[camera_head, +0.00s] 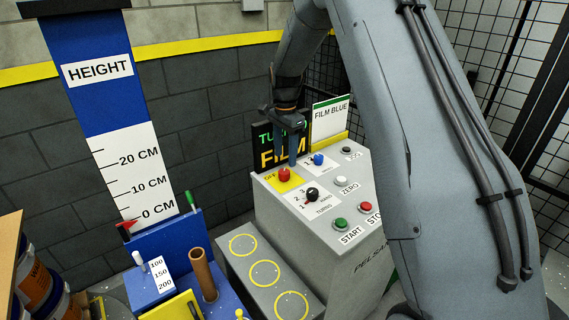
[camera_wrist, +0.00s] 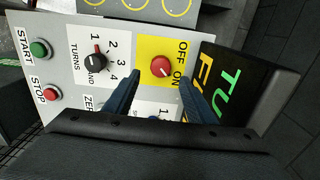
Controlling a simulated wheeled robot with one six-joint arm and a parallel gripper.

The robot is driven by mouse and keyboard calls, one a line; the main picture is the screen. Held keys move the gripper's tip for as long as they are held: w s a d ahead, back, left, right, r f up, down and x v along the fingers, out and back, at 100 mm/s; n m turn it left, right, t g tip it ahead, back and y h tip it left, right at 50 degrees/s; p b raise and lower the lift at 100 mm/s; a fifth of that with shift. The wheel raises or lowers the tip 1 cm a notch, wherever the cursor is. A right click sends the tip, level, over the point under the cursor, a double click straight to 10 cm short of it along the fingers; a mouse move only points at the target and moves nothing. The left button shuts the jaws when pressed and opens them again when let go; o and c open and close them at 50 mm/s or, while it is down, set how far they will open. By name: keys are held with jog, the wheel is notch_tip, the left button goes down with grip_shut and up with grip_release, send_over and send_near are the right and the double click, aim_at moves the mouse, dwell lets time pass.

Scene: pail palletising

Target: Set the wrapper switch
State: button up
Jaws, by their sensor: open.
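The wrapper's control panel (camera_head: 324,215) is a grey sloped console. A red rotary switch (camera_head: 284,174) sits on a yellow plate marked OFF and ON; it also shows in the wrist view (camera_wrist: 162,67). Its white pointer mark is on the knob, but I cannot tell for certain which label it points to. My gripper (camera_head: 293,160) is open and points down just above the red switch. In the wrist view my two blue fingers (camera_wrist: 158,90) stand apart, one on each side of the knob. I cannot tell whether either touches it.
A black TURNS knob (camera_head: 312,194), a blue knob (camera_head: 319,159), a white ZERO button (camera_head: 342,181), a green START button (camera_head: 340,223) and a red STOP button (camera_head: 365,207) share the panel. A display (camera_head: 266,146) and a FILM BLUE sign (camera_head: 331,119) stand behind.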

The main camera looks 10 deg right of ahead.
aim_at(284, 171)
jog(key=f, duration=0.1)
jog(key=f+p, duration=0.1)
jog(key=f, duration=0.3)
jog(key=shift+a+p, duration=0.25)
jog(key=shift+p, duration=0.05)
jog(key=shift+d+f, duration=0.1)
jog(key=shift+f, duration=0.45)
jog(key=c, duration=1)
jog(key=shift+c, duration=0.2)
